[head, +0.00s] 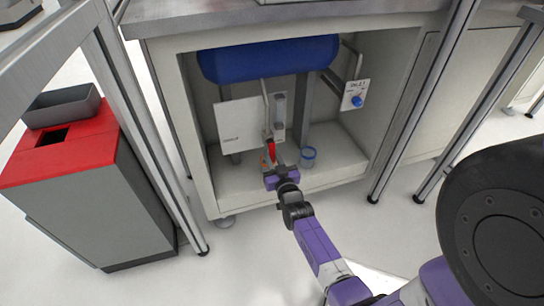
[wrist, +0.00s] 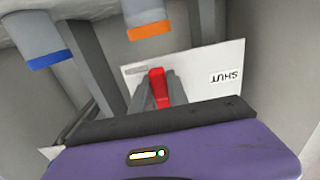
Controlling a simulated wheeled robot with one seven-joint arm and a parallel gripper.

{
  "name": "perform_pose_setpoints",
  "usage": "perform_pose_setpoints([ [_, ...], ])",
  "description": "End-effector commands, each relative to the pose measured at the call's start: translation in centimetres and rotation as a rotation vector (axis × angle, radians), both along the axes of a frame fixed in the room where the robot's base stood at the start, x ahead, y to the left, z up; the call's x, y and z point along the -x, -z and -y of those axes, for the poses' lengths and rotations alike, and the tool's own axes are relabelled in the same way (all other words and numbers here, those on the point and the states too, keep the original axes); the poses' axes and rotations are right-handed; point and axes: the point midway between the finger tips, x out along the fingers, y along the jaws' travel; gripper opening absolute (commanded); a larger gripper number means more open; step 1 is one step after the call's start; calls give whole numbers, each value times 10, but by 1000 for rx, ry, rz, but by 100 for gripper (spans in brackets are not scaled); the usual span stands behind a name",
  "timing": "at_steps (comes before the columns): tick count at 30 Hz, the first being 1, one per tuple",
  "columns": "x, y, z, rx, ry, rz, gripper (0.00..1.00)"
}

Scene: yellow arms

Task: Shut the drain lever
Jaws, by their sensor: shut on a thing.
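The drain lever (head: 271,151) has a red handle and sits low in the open cabinet, below a grey vertical pipe and in front of a white plate (head: 235,125). In the wrist view the red handle (wrist: 158,86) stands between my two dark fingers. My gripper (head: 270,164) is shut on the handle. The lever's pivot is hidden behind my gripper.
A blue tank (head: 270,60) hangs at the cabinet top. A blue knob (head: 356,101) is at right. Metal legs (head: 425,100) flank the opening; a red-topped bin (head: 65,158) stands left.

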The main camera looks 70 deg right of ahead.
Motion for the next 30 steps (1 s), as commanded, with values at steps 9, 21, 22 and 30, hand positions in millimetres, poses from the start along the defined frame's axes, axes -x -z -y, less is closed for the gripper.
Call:
perform_pose_setpoints([
  [9, 1, 0, 0, -2, 0, 2, 0],
  [21, -5, -1, -5, -102, 0, 117, 0],
  [22, -6, -1, -6, -116, -1, 134, 0],
  [30, -14, -4, -14, -277, -1, 320, 0],
])
